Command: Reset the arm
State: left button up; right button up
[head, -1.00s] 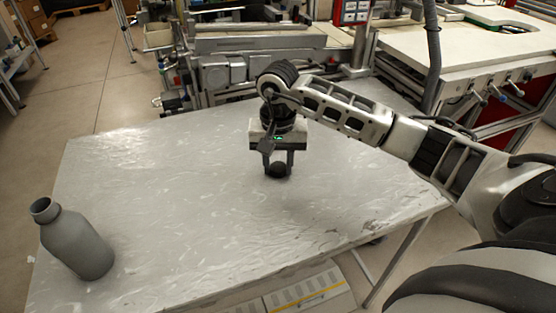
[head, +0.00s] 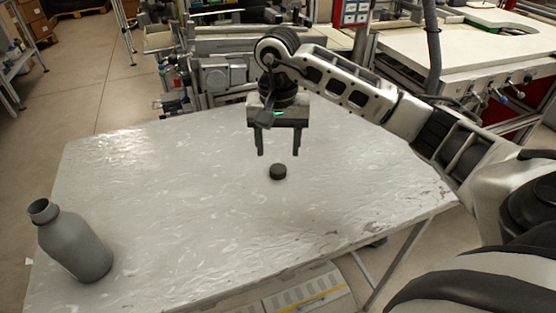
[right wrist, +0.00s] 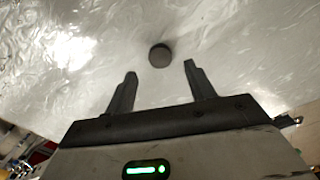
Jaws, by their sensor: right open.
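My right gripper (head: 280,152) is open and empty above the table (head: 180,190). A small dark round reel (head: 278,172) lies flat on the table just below and apart from its fingertips. In the right wrist view the reel (right wrist: 159,55) shows beyond the two open fingers (right wrist: 158,75), touching neither. My left gripper is not in view.
A grey bottle (head: 72,243) stands upright at the table's front left corner. The rest of the tabletop is clear. Workbenches with metal equipment (head: 225,75) stand behind the table, and a white-topped bench (head: 460,50) stands at the back right.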

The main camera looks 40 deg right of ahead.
notch_tip(320, 180, up, 6)
jog(key=shift+r, duration=0.2)
